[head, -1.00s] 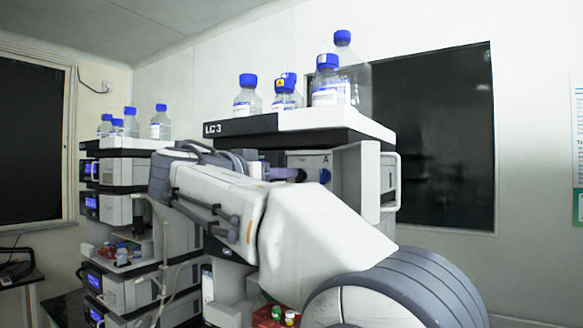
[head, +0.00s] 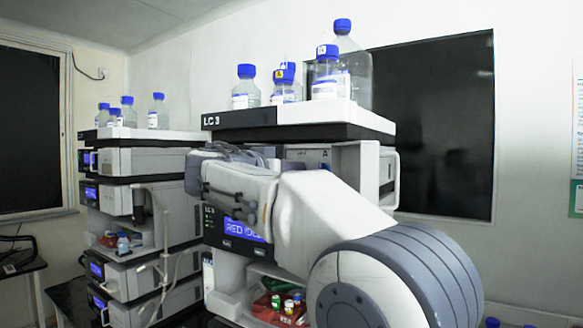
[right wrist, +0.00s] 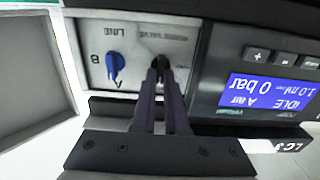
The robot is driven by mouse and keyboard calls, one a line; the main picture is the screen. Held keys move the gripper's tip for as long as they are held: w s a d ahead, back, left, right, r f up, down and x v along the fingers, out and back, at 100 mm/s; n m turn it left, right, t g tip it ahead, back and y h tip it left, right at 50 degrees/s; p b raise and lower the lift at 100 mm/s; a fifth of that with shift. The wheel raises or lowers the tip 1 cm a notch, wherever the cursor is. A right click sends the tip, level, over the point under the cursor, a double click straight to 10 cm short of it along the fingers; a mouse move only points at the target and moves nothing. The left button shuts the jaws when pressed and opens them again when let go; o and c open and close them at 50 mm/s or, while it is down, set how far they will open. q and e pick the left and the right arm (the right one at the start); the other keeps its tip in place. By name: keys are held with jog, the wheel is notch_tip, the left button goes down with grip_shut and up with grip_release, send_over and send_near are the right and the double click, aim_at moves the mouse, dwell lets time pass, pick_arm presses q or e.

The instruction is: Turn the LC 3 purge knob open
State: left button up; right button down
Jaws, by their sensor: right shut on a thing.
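The LC 3 stack (head: 211,120) stands in the middle of the head view, with my right arm across its front. In the right wrist view, which shows the panel upside down, a dark purge knob (right wrist: 159,61) sits on the light valve panel. My right gripper (right wrist: 160,76) has its two dark fingers close together, shut on that knob. The fingers cover much of the knob, so its exact angle is hard to tell. In the head view my arm hides the knob and fingertips. My left gripper is not in view.
A blue A/B line knob (right wrist: 115,68) is beside the purge knob. The lit display (right wrist: 268,94) reads IDLE and 0 bar. An open panel door (head: 357,165) stands at the right. Bottles (head: 326,72) stand on top; a red tray (head: 262,308) with vials is below.

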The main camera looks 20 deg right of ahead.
jog(key=shift+n, duration=0.3)
jog(key=n, duration=0.5)
jog(key=n+b, duration=0.1)
jog(key=n, duration=0.5)
jog(key=n+b, duration=0.1)
jog(key=n, duration=0.4)
jog(key=shift+w+a+f+n, duration=0.3)
jog(key=shift+w+f+n, duration=0.05)
jog(key=shift+f+n, duration=0.05)
dwell(0.4)
jog(key=c, duration=0.9)
grip_release()
jog(key=shift+c, duration=0.2)
